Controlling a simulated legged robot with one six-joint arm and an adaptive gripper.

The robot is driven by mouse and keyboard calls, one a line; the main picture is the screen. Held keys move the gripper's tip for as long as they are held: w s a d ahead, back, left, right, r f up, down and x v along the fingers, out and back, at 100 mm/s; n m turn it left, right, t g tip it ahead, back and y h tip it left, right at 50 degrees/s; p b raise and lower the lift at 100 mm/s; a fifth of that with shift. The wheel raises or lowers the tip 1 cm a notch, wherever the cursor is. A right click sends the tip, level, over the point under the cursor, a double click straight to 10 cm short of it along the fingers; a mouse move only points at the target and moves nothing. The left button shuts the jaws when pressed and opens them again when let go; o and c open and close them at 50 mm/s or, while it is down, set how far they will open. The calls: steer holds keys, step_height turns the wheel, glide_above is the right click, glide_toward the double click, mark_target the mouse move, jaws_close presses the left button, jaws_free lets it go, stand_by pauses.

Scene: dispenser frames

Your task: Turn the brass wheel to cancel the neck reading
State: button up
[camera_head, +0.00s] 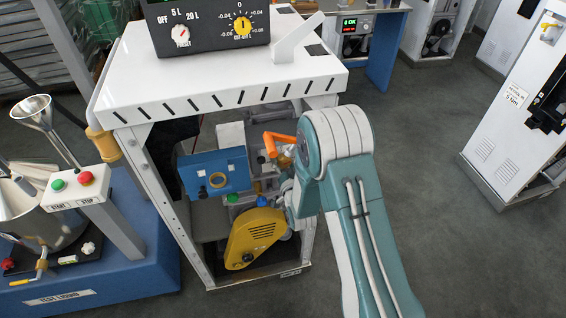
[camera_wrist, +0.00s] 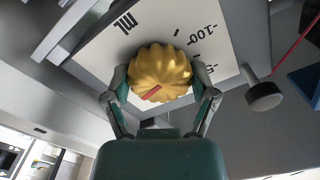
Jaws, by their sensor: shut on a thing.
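In the wrist view the brass wheel (camera_wrist: 160,72) is a ribbed golden knob with a short red mark on its face. It sits in front of a white scale plate (camera_wrist: 110,48) printed "ML", "-100" and another number partly cut off by a finger. My gripper (camera_wrist: 161,96) has one finger on each side of the wheel and is shut on it. In the head view my arm reaches into the open dispenser frame (camera_head: 140,158); the wheel and my fingertips are hidden there. A black panel (camera_head: 205,40) on top carries a yellow offset dial (camera_head: 242,27) and a 5 L / 20 L selector (camera_head: 181,36).
In the wrist view a dark round knob (camera_wrist: 264,95) is close to the right finger. Inside the frame are a blue box (camera_head: 214,172), a yellow housing (camera_head: 255,236) and an orange handle (camera_head: 272,143). A blue bench (camera_head: 150,262) with a funnel stands at left.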

steer(key=o, duration=1)
steer(key=shift+f, duration=0.15)
steer(key=v, duration=1.1)
steer(key=shift+s+d, duration=0.1)
steer(key=shift+s, duration=0.3)
